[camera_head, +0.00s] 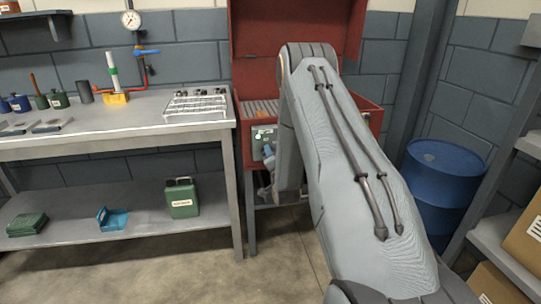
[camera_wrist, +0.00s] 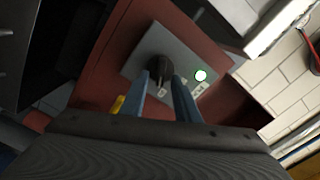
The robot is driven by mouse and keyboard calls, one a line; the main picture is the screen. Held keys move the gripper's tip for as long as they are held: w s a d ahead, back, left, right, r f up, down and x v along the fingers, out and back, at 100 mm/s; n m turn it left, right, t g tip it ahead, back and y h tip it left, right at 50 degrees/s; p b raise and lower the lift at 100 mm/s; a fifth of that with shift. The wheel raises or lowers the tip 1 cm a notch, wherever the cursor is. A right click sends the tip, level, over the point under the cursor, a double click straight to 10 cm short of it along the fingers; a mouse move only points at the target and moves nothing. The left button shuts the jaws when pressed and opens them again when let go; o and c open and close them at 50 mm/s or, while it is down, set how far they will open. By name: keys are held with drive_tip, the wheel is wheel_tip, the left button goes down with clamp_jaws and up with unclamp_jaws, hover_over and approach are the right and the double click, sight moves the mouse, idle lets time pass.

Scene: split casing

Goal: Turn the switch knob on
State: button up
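The switch knob (camera_wrist: 159,68) is dark and round with a raised grip. It sits on a grey switch plate (camera_wrist: 138,63) on a red cabinet. A round lamp (camera_wrist: 201,75) beside it shows bright white with a green rim. My gripper (camera_wrist: 163,82) has two blue fingers, one on each side of the knob's grip, with some gap between them; I cannot tell if they touch it. In the head view the plate (camera_head: 257,147) shows on the cabinet's front, with my gripper (camera_head: 268,160) at it. My arm hides part of the cabinet there, and the knob is hard to make out.
The red cabinet (camera_head: 245,105) stands with its lid raised. A workbench (camera_head: 150,112) with bottles and a rack is at left. A blue barrel (camera_head: 440,185) and a shelf with boxes (camera_head: 525,235) are at right. The floor in front is clear.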

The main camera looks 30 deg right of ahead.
drive_tip(key=v, duration=0.7)
drive_tip(key=shift+s, duration=0.4)
drive_tip(key=shift+a+r, duration=0.1)
drive_tip(key=shift+a, duration=0.05)
drive_tip(key=s+a+r+n+g+y+p, duration=0.1)
drive_tip(key=s+a+r+n+g+y, duration=0.1)
drive_tip(key=s+a+n+g, duration=0.3)
drive_tip(key=s+a+r+n+g+y+p, duration=0.1)
drive_tip(key=s+a+r+n+g, duration=0.15)
drive_tip(key=a, duration=0.45)
drive_tip(key=s+a+r+n+g+p, duration=0.1)
drive_tip(key=s+a+r+n+g, duration=0.1)
drive_tip(key=s, duration=0.7)
drive_tip(key=s+a+r+n+g+y, duration=0.1)
drive_tip(key=s+a+r+n+g, duration=0.2)
drive_tip(key=s, duration=0.7)
drive_tip(key=s+a+r+n+g+y+p, duration=0.1)
drive_tip(key=s+a+r+n+g, duration=0.2)
drive_tip(key=s, duration=0.7)
drive_tip(key=a+g, duration=0.2)
drive_tip(key=shift+a+r+p, duration=0.2)
drive_tip(key=shift+a+p, duration=0.1)
drive_tip(key=shift+a, duration=0.05)
